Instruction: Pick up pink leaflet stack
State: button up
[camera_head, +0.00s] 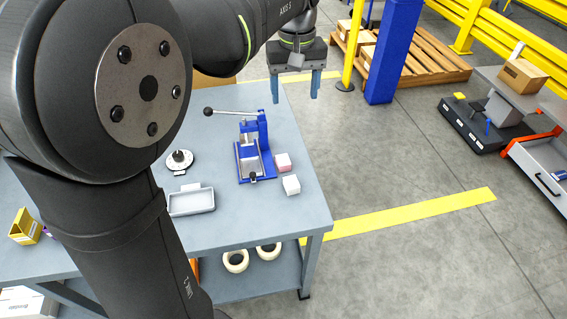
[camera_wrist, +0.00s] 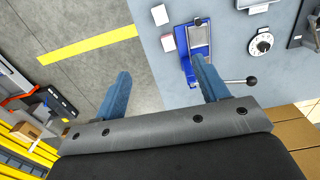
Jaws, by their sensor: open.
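The pink leaflet stack (camera_head: 283,162) lies on the grey table, just right of the blue press (camera_head: 254,150). It also shows in the wrist view (camera_wrist: 168,42), beside the press and between the directions of my two fingers, farther off. A white stack (camera_head: 291,185) sits next to it, nearer the table's right edge. My gripper (camera_head: 296,88) is open and empty, with two blue fingers pointing down, above and beyond the table's far right corner. In the wrist view my gripper (camera_wrist: 165,85) spans the picture, its right finger overlapping the press.
The press has a lever with a black knob (camera_head: 208,111) sticking out left. A grey tray (camera_head: 191,201) and a round dial device (camera_head: 179,160) stand left of it. A yellow post (camera_head: 350,45) and blue column (camera_head: 394,50) stand behind.

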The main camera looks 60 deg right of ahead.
jog(key=t+h, duration=0.3)
send_near(283, 160)
jog(key=shift+n, duration=0.4)
jog(key=x, duration=0.9)
jog(key=shift+r, duration=0.1)
jog(key=c, duration=1.1)
